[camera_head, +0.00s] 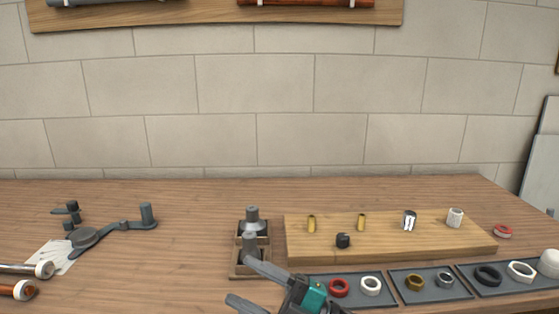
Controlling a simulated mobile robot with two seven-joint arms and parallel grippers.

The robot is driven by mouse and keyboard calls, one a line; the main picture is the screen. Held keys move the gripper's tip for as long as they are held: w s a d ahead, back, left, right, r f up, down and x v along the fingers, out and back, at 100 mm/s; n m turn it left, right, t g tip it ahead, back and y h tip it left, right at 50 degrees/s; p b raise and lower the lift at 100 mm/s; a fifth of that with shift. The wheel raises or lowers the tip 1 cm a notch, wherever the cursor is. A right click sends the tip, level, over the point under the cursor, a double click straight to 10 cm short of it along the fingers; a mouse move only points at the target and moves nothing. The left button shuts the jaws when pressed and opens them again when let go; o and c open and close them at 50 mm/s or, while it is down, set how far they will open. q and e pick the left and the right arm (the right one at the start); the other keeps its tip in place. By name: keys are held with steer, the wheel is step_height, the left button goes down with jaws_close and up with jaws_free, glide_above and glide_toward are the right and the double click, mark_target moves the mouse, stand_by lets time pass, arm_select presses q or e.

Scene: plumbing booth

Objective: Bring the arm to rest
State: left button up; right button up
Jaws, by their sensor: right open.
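My right gripper (240,282) shows at the bottom centre, with dark grey fingers and a teal part on its body. Its two fingers are spread apart and nothing shows between them. The fingers point left, and the upper one overlaps the front of a small wooden holder (236,270) with grey fittings (252,222) in it. My left gripper is not in view.
A wooden board (380,248) with several brass, black and metal fittings lies right of centre. Dark trays (444,283) of rings and nuts lie before it. A grey clamp-like tool (120,227), a paper and pipe ends (20,289) lie left.

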steer(key=d+f+m+t+h, duration=1)
steer(key=d+f+m+h, duration=0.2)
steer(key=m, duration=0.5)
steer(key=s+d+f+m+g+h, duration=0.5)
steer(key=s+d+f, duration=0.5)
steer(key=s+f, duration=0.4)
steer(key=shift+f+m+g+h+p, duration=0.3)
steer(key=shift+f+m+h, duration=0.25)
steer(key=shift+m+h, duration=0.35)
